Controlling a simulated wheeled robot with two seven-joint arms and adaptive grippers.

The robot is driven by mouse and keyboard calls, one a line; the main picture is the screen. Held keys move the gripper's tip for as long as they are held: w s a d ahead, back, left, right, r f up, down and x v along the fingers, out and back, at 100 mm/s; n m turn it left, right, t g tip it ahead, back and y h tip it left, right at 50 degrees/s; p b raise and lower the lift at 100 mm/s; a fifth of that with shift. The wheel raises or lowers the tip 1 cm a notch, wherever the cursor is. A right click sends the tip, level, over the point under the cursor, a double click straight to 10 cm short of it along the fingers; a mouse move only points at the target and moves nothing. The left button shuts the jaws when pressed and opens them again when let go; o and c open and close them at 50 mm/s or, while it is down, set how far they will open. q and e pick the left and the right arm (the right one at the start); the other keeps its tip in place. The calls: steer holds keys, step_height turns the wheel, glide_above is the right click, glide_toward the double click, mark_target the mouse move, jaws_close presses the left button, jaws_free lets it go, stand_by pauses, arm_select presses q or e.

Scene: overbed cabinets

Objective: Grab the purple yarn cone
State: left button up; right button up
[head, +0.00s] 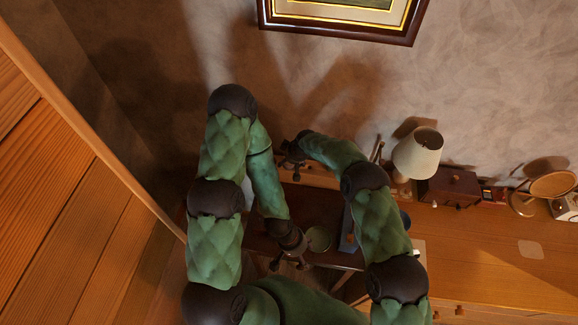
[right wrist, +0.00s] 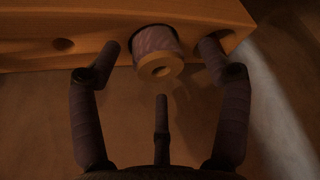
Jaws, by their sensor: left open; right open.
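A purple yarn cone (right wrist: 156,42) with a tan ring-shaped end (right wrist: 160,69) shows in the right wrist view, sticking out of a round opening in a wooden board. My right gripper (head: 288,160) is open. In the right wrist view its fingers stand apart to the left and right of the cone, with a third finger below, and do not appear closed on it. I cannot make out the cone in the head view. My left gripper (head: 289,264) is open and lower down, over the dark desk area, with nothing visible in it.
The wooden board (right wrist: 30,55) has another round hole at its left. In the head view a lamp (head: 418,153), a dark red box (head: 449,187) and a round mirror (head: 552,184) stand along the wooden top (head: 480,245). A framed picture (head: 340,20) hangs on the wall.

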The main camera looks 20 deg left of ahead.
jaws_close()
stand_by(0.3)
step_height(320, 180, up, 10)
stand_by(0.5)
steer(key=shift+o, duration=0.3)
jaws_free()
steer(key=shift+r, duration=0.1)
